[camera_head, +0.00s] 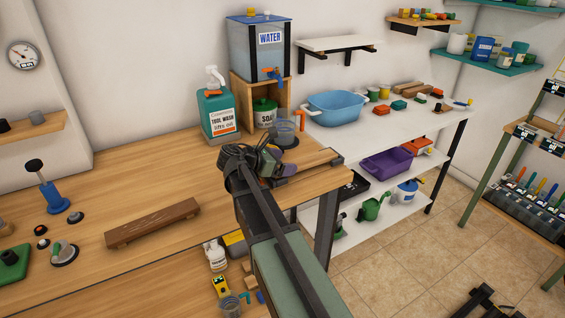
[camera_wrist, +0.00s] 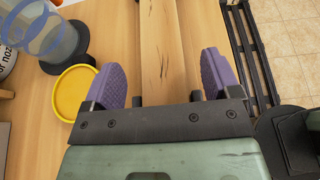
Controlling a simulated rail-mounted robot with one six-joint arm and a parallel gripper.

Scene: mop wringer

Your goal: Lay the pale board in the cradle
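The pale board (camera_wrist: 162,45) is a narrow light-wood strip running lengthwise between my two purple fingers in the wrist view. My gripper (camera_wrist: 166,85) is open, with a gap between each finger and the board's sides. In the head view my gripper (camera_head: 277,165) is low over the right end of the wooden bench, and the board (camera_head: 315,159) shows just beyond it, partly hidden by my gripper. Whether a finger touches the bench is hard to tell. I cannot make out the cradle with certainty in either view.
A clear cup (camera_head: 284,129) on a dark round base and a yellow disc (camera_wrist: 76,92) are close on the left of my gripper. A soap tub (camera_head: 265,113) and green wash bottle (camera_head: 217,108) stand behind. A dark brown board (camera_head: 152,222) lies left. Bench between is clear.

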